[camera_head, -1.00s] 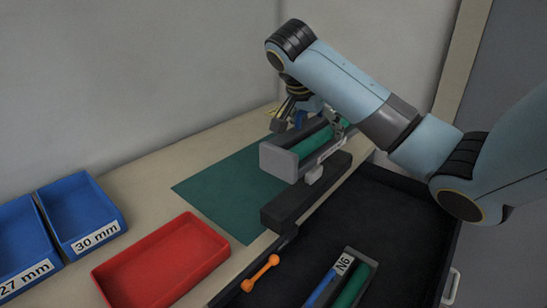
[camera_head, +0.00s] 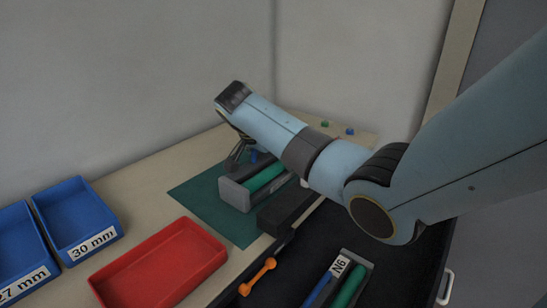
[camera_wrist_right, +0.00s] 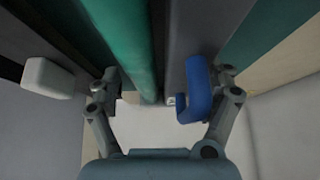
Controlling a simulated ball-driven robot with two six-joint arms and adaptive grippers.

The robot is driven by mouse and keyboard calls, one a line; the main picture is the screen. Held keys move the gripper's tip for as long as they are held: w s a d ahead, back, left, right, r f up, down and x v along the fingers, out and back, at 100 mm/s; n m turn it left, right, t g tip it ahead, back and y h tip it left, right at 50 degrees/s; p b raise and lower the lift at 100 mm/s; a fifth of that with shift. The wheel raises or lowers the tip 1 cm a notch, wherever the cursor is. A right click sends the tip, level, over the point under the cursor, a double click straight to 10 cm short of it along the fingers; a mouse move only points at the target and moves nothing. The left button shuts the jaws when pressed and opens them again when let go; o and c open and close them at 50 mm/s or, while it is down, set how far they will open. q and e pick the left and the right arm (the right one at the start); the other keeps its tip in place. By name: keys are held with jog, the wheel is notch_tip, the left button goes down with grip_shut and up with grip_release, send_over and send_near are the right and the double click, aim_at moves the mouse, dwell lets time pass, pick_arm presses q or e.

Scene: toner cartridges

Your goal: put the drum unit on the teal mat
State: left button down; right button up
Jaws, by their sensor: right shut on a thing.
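The drum unit (camera_head: 236,194) is a grey frame with a green roller. My right gripper (camera_head: 243,157) is shut on it from above, and my arm hides its far right part. The unit is over the teal mat (camera_head: 205,203); I cannot tell whether it touches the mat. In the right wrist view, the green roller (camera_wrist_right: 128,45) runs between the fingers of my right gripper (camera_wrist_right: 165,88). A blue lever (camera_wrist_right: 194,92) is by the right finger and a white tab (camera_wrist_right: 48,77) is left of the left finger. My left gripper is not in view.
The drawer holds an orange tool (camera_head: 257,276) and another unit labelled N6 (camera_head: 350,285). A red tray (camera_head: 160,262) and blue bins (camera_head: 76,215) stand to the left.

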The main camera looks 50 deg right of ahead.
jog(key=o, duration=1.6)
jog(key=shift+r, duration=0.1)
jog(key=b+v, duration=0.1)
jog(key=v, duration=1.1)
